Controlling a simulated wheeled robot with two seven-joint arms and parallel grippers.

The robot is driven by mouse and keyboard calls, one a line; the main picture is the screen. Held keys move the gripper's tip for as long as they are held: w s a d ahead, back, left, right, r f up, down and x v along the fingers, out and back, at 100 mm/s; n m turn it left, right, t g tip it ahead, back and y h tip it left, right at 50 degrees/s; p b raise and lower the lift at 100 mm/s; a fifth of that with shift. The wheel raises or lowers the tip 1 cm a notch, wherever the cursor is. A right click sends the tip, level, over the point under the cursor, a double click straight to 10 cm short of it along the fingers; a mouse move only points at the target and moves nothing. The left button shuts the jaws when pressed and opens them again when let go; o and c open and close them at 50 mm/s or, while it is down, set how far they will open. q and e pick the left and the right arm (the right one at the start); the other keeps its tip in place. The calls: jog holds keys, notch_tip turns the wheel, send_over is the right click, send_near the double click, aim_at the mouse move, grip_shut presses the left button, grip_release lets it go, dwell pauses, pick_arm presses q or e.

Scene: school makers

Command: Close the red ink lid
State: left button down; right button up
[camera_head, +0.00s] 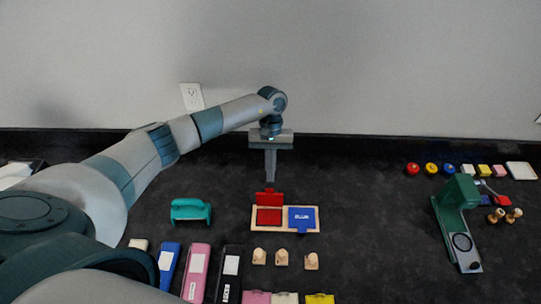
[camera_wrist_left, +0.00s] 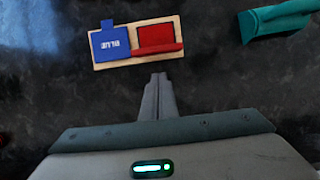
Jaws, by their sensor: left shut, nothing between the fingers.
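The red ink lid (camera_head: 270,198) stands raised at the back of the red ink pad (camera_head: 269,216), which lies exposed on a wooden tray (camera_head: 257,231). In the left wrist view, the lid (camera_wrist_left: 158,50) shows as a red strip on the gripper's side of the pad (camera_wrist_left: 155,36). The blue ink lid (camera_head: 302,217) beside it lies flat. My left gripper (camera_head: 270,179) is shut and empty, pointing down just behind and above the red lid. In the left wrist view its fingertips (camera_wrist_left: 158,77) show a gap to the lid. My right gripper is out of view.
A teal tool (camera_head: 190,210) stands left of the tray, and several wooden stamps (camera_head: 282,257) stand in front. Several binders (camera_head: 196,272) lie front left. A green press (camera_head: 456,205) and colored pots (camera_head: 431,168) are at right. Table behind the tray is clear.

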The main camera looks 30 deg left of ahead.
pick_arm(q)
jog(key=shift+s+d+r+p, duration=0.1)
jog(key=shift+s+d+p, duration=0.15)
jog(key=shift+s+p, duration=0.3)
jog(key=shift+s+d+r+p, duration=0.1)
jog(key=shift+s+d+p, duration=0.15)
jog(key=shift+s+p, duration=0.25)
jog(key=shift+s, duration=0.15)
jog(key=shift+f, duration=0.1)
